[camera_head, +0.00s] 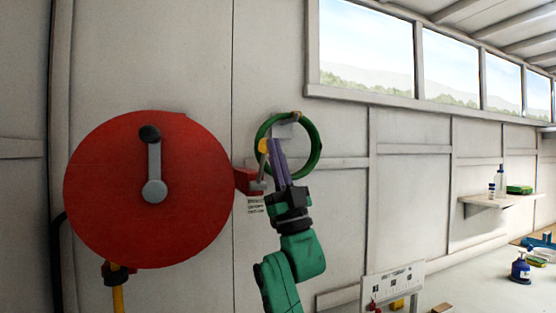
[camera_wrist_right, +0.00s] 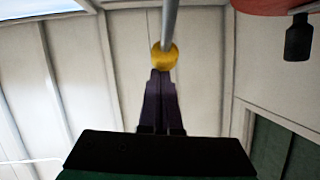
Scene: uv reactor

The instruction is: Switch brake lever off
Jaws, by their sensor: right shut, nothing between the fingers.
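A large red disc (camera_head: 100,190) on the wall carries a grey crank (camera_head: 154,165) with a black knob; the knob also shows in the right wrist view (camera_wrist_right: 298,38). Right of the disc, a small red bracket (camera_head: 244,180) bears a thin lever with a yellow ball (camera_head: 263,146) at its upper end, apparently the brake lever. In the right wrist view, the yellow ball (camera_wrist_right: 164,55) and its grey rod (camera_wrist_right: 169,20) are just beyond the fingertips. My right gripper (camera_head: 273,143) is shut and empty, its purple fingers beside the ball. I cannot tell whether they touch. My left gripper is out of view.
A green ring (camera_head: 319,150) is mounted on the wall behind my right fingers. A small label (camera_head: 256,204) is below the bracket. A yellow pipe (camera_head: 118,298) runs down under the disc. A shelf (camera_head: 490,203) with bottles is far right. The wall between is clear.

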